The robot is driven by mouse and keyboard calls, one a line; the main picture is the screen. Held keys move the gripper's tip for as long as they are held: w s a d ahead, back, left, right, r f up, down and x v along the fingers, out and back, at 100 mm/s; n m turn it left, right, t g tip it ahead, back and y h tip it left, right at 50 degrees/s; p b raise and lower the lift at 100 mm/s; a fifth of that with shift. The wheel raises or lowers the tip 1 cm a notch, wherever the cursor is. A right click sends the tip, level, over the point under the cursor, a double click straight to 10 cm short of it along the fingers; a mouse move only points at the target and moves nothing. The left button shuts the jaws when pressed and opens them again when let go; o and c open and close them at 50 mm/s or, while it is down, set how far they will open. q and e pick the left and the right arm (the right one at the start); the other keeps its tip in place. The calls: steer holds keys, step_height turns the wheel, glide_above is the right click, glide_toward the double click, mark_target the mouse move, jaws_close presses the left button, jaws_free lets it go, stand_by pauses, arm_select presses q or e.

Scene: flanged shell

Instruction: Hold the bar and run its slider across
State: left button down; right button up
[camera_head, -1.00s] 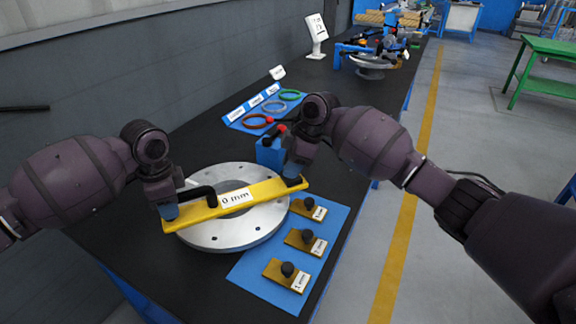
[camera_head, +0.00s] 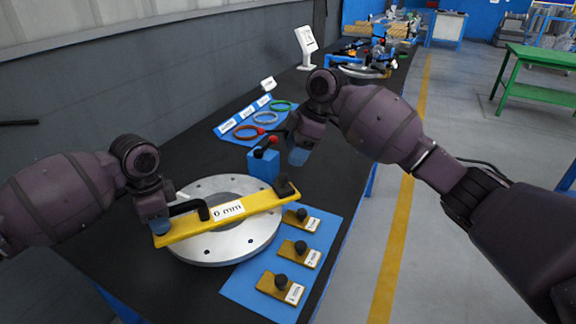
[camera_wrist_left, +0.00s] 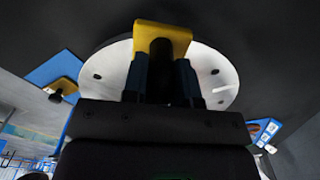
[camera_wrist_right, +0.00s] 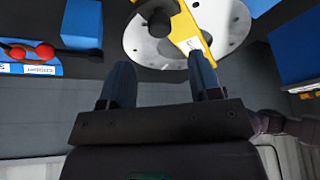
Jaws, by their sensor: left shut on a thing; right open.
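The yellow bar (camera_head: 245,206) with a "0 mm" label lies across the round metal flange (camera_head: 225,245). My left gripper (camera_head: 160,222) is shut on the bar's black handle (camera_head: 188,208) at its left end, and the left wrist view shows the dark handle (camera_wrist_left: 161,62) between the fingers. The black slider (camera_head: 284,188) sits at the bar's right end; it also shows in the right wrist view (camera_wrist_right: 158,20). My right gripper (camera_head: 298,156) is open and empty, above and behind the slider, apart from it.
A blue block (camera_head: 262,166) with a red-tipped black lever stands just behind the bar's right end. A blue mat (camera_head: 262,262) in front holds several yellow plates with black knobs. Coloured rings (camera_head: 265,118) lie on a blue strip farther back.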

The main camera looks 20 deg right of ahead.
arm_select(q)
steer(key=shift+f, duration=0.1)
arm_select(e)
steer(key=shift+v, duration=1.9)
arm_select(q)
steer(key=c, duration=0.8)
jaws_free()
